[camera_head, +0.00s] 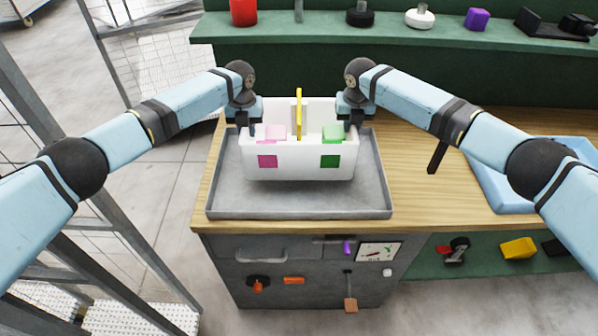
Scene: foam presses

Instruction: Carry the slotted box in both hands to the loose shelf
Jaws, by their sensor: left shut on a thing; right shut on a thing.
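The slotted box (298,168) is white, with a pink square and a green square on its front. A pink block (275,132), a green block (333,134) and an upright yellow piece (299,115) show at its top. It is upright over the grey tray (228,205); I cannot tell whether it touches the tray floor. My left gripper (250,128) is shut on the box's left side. My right gripper (350,124) is shut on its right side. The fingertips are partly hidden. I cannot tell which shelf is the loose one.
A green shelf (310,32) at the back holds a red can (243,12), a purple block (477,18) and other items. A blue tray (500,185) lies on the wooden bench (430,208) at right. Metal racks (75,130) stand at left. Floor shows between racks and bench.

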